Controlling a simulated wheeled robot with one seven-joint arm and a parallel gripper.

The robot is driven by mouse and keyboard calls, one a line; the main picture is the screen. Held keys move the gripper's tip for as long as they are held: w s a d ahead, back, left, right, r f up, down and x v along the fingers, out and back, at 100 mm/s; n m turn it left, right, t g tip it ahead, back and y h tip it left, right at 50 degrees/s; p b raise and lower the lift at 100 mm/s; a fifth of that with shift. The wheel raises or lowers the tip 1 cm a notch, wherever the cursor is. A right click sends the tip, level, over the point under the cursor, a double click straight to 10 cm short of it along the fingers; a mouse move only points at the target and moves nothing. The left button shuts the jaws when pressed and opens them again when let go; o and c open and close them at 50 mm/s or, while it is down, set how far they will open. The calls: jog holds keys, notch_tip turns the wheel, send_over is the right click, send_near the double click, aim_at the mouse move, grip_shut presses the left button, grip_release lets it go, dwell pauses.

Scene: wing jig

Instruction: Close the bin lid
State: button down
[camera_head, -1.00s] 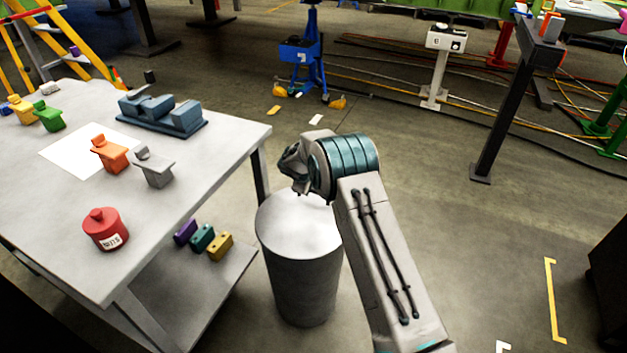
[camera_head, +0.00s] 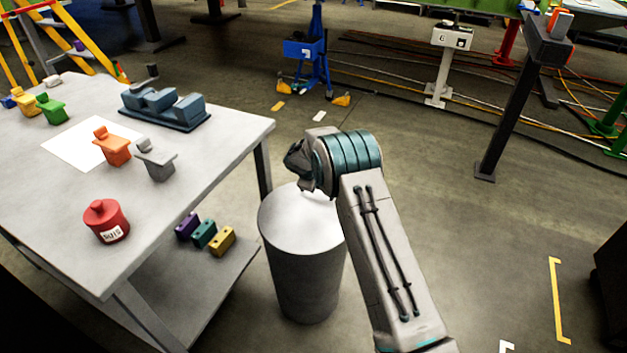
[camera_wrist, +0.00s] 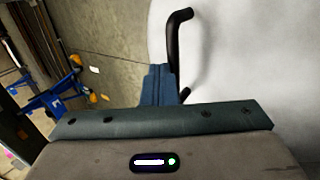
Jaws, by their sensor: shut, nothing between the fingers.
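The bin (camera_head: 303,285) is a grey cylinder standing on the floor right of the workbench. Its pale lid (camera_head: 290,225) covers the top and looks flat and down on the rim. The lid fills the right of the wrist view (camera_wrist: 265,60). A black bent handle (camera_wrist: 174,45) stands up there, with its shadow on the pale surface. My gripper (camera_wrist: 158,75) is shut and empty, with its blue fingers close beside the handle. I cannot tell whether they touch it. In the head view my wrist hangs over the lid and the fingers are hidden.
The workbench (camera_head: 50,205) at left holds a red pot (camera_head: 106,222), a blue fixture (camera_head: 165,107) and several coloured blocks. Its lower shelf (camera_head: 215,270) comes near the bin. A blue stand (camera_head: 318,60) and floor cables lie behind. Floor at right is open.

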notch_tip(320, 180, up, 13)
jog(key=s+a+p, duration=0.1)
jog(key=s+a, duration=0.1)
jog(key=s+d+r+m+p, duration=0.3)
jog(key=s+d+r, duration=0.5)
jog(key=r, duration=0.4)
jog(key=s+d+r+m+g+p, duration=0.1)
jog(key=s+d+r+m, duration=0.1)
jog(key=s+d+r, duration=0.3)
jog(key=s+d+r+m+g+p, duration=0.1)
jog(key=s+r+m, duration=0.15)
jog(key=s, duration=0.35)
jog(key=s+d+r+m+y+p, duration=0.1)
jog(key=s+d+r+m+p, duration=0.1)
jog(key=s, duration=1)
jog(key=s+d+r+m+g+y+p, duration=0.1)
jog(key=s+d+r+m+p, duration=0.1)
jog(key=s, duration=1.1)
jog(key=shift+s+d+m+y, duration=0.3)
jog(key=shift+d+m, duration=0.25)
jog(key=shift+m, duration=0.5)
